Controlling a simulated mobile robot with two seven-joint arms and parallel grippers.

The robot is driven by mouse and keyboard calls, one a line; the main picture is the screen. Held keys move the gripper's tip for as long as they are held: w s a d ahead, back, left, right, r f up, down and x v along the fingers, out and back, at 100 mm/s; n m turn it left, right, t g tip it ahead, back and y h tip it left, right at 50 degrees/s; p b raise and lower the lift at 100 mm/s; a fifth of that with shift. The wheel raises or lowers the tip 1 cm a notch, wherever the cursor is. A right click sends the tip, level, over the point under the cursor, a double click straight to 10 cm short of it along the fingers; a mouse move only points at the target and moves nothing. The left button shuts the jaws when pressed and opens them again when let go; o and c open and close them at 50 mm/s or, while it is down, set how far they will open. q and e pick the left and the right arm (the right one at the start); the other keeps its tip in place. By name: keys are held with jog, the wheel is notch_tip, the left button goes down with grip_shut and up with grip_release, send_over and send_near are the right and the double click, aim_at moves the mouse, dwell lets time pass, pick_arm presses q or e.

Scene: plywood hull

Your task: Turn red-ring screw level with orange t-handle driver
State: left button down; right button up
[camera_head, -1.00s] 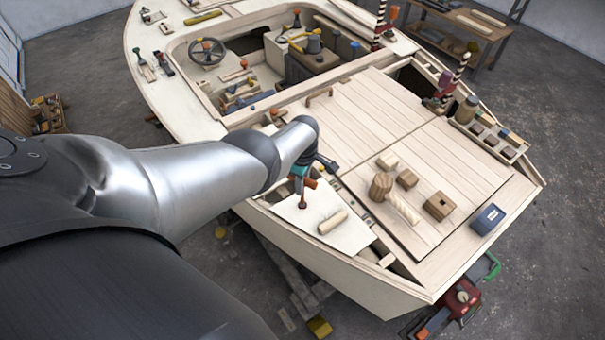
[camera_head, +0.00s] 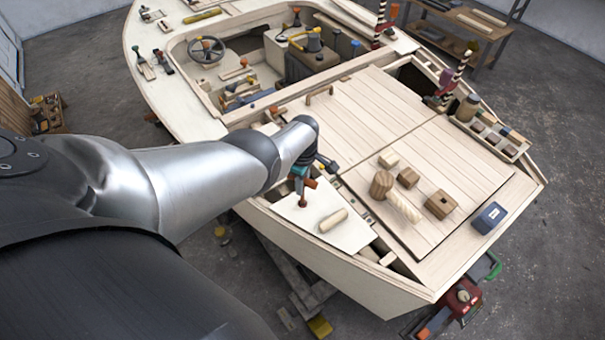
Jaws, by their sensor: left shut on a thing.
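My left gripper (camera_head: 301,172) is over the pale corner panel of the hull, pointing down and partly hidden by my own arm. It is shut on the orange t-handle driver (camera_head: 311,183), of which only a small orange end shows beside the fingers. A small reddish-brown piece (camera_head: 302,203) shows just below the gripper at the panel surface. I cannot tell whether it is the red-ring screw or part of the driver, nor whether the screw stands level. My right gripper is not in view.
A pale dowel (camera_head: 333,220) lies on the corner panel near the gripper. A steering wheel (camera_head: 206,51) is in the cockpit behind.

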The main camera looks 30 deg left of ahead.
pick_arm(q)
jog(key=m, duration=0.4)
jog(key=shift+s+f+m, duration=0.1)
jog(key=shift+f+m, duration=0.05)
jog(key=shift+m, duration=0.15)
jog(key=m, duration=0.4)
jog(key=shift+m, duration=0.3)
jog(key=shift+r+p, duration=0.55)
